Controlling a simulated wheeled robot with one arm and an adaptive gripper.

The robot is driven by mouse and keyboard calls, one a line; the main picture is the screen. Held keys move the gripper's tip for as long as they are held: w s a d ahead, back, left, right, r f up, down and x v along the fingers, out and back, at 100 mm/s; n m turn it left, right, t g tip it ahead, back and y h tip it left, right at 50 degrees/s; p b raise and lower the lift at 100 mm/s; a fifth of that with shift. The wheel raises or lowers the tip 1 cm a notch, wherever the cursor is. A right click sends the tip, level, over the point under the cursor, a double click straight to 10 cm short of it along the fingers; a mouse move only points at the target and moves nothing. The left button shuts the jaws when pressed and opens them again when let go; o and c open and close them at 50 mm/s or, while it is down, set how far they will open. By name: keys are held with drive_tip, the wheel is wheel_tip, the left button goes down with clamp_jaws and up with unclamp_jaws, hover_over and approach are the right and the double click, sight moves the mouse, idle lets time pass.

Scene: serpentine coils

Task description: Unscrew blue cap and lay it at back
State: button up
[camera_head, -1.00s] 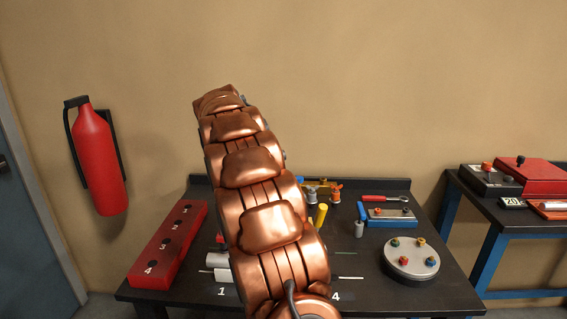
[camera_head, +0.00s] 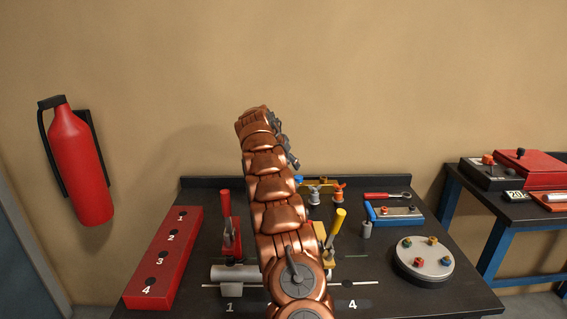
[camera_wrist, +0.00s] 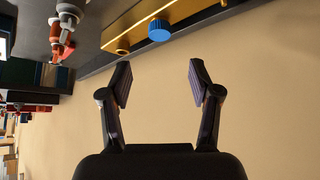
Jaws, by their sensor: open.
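The blue cap (camera_wrist: 159,30) is round with a ribbed edge and sits on a brass bar (camera_wrist: 122,45) in the wrist view. In the head view a small blue piece, likely the same cap (camera_head: 298,181), shows on the brass bar (camera_head: 326,184) at the back of the table, just right of my arm. My gripper (camera_wrist: 161,82) is open and empty in the wrist view. Its fingers point toward the bar, with the cap beyond and apart from them. In the head view my copper arm hides part of the bar, and the fingers cannot be made out.
A red lever clamp (camera_head: 230,232), a yellow lever (camera_head: 336,226), a red numbered block (camera_head: 168,255), a round plate with knobs (camera_head: 424,260), a blue tray (camera_head: 397,215) and a wrench (camera_head: 388,195) share the table.

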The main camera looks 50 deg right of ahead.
sight(298, 177)
drive_tip(key=shift+p+x, duration=1.95)
drive_tip(key=shift+x, duration=3)
clamp_jaws()
